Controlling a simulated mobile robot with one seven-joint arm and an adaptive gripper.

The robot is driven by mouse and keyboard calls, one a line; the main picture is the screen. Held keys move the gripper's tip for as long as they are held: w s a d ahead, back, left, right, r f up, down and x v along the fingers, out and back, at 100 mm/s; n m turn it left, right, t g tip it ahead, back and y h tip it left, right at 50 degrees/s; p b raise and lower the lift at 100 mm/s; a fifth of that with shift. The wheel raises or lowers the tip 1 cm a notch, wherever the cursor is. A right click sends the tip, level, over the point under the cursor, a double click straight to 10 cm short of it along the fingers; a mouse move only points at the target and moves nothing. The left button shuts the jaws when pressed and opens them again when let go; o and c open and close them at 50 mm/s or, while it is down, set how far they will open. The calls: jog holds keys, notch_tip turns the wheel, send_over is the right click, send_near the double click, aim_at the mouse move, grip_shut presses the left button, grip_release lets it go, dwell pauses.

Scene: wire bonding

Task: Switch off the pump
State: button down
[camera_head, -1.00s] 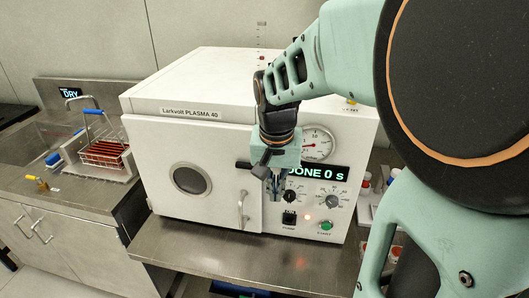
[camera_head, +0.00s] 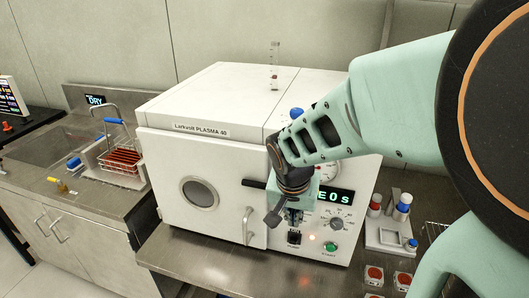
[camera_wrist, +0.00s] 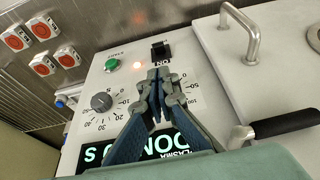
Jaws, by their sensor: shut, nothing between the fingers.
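The pump switch (camera_head: 294,238) is a small black rocker low on the front panel of the white plasma cleaner (camera_head: 200,150). In the wrist view the black switch (camera_wrist: 160,50) sits just beyond my fingertips, with a small ON mark beside it. My gripper (camera_head: 293,216) is shut and empty in front of the panel, just above the switch in the head view. The wrist view shows its closed fingertips (camera_wrist: 158,73) pointing at the switch; I cannot tell whether they touch the panel. The rocker's tilt is too small to tell.
A green button (camera_head: 331,246) and a lit red lamp (camera_head: 312,237) are right of the switch. A dial (camera_wrist: 101,102) and the display (camera_wrist: 150,147) are close to my fingers. The door handle (camera_head: 247,222) projects at the left. Bottles (camera_head: 402,206) stand right of the machine.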

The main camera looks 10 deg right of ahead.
aim_at(294, 238)
jog(key=b+x, duration=0.5)
jog(key=x, duration=0.5)
jog(key=shift+d, duration=0.1)
jog(key=shift+f+b, duration=0.2)
jog(key=shift+b, duration=0.75)
